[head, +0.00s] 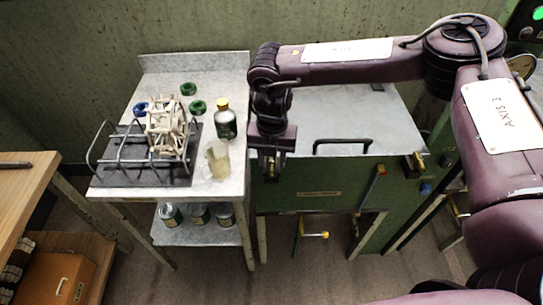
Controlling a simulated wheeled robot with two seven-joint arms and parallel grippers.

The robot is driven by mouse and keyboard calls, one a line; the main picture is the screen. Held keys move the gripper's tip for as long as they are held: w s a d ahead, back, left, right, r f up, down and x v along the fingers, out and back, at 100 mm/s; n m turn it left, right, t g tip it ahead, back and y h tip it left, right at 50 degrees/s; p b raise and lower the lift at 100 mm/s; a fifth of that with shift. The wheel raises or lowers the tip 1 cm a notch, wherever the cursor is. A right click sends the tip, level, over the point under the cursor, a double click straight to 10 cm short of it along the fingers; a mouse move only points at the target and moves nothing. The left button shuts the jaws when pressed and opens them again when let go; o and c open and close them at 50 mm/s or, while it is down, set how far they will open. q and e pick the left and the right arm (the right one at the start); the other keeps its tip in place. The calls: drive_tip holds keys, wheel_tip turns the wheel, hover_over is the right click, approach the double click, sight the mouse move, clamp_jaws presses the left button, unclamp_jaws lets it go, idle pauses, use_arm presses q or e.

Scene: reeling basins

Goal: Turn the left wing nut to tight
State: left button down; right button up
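The closed grey lid (350,105) of the green basin (310,190) has a wing nut at its front right corner, the brass right wing nut (416,161). My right gripper (271,172) points down at the lid's front left corner, where the left wing nut would be. A little brass shows between or beside its fingers, but the gripper hides most of that spot. I cannot tell whether the fingers touch the nut or how far apart they are. My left gripper is not in view.
A black handle (342,146) stands on the lid's front. To the left, a metal table (225,70) holds a wooden reel (167,128), a dark bottle (225,121) and a glass jar (217,160).

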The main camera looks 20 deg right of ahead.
drive_tip(key=shift+f, duration=0.4)
clamp_jaws()
